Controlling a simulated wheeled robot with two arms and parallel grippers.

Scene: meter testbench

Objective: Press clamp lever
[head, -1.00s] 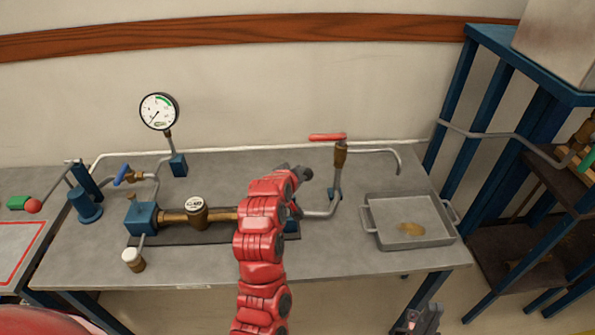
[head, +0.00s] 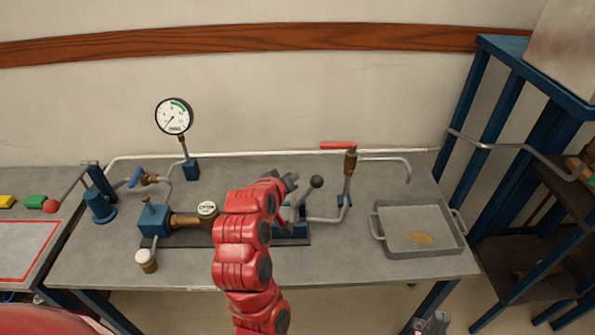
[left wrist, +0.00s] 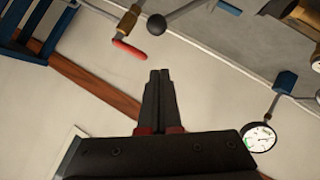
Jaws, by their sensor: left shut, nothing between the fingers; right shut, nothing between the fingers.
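The clamp lever (head: 305,194) is a grey rod with a black ball knob (head: 316,181). It rises tilted from the blue clamp block (head: 290,230) at the right end of the meter line. My left gripper (head: 292,181) is shut and empty, just left of the knob and apart from it in the head view. The left wrist view shows its closed fingers (left wrist: 159,75) below the black knob (left wrist: 157,24), with a visible gap. The brass meter (head: 207,209) sits left of my red arm, which hides part of the line. My right gripper (head: 432,323) shows only partly at the bottom edge, shut.
A red-handled valve (head: 350,162) stands right of the lever. A grey tray (head: 378,238) sits at the bench's right. A pressure gauge (head: 174,117) stands at the back left. A blue rack (head: 462,120) flanks the bench. The front bench strip is mostly clear.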

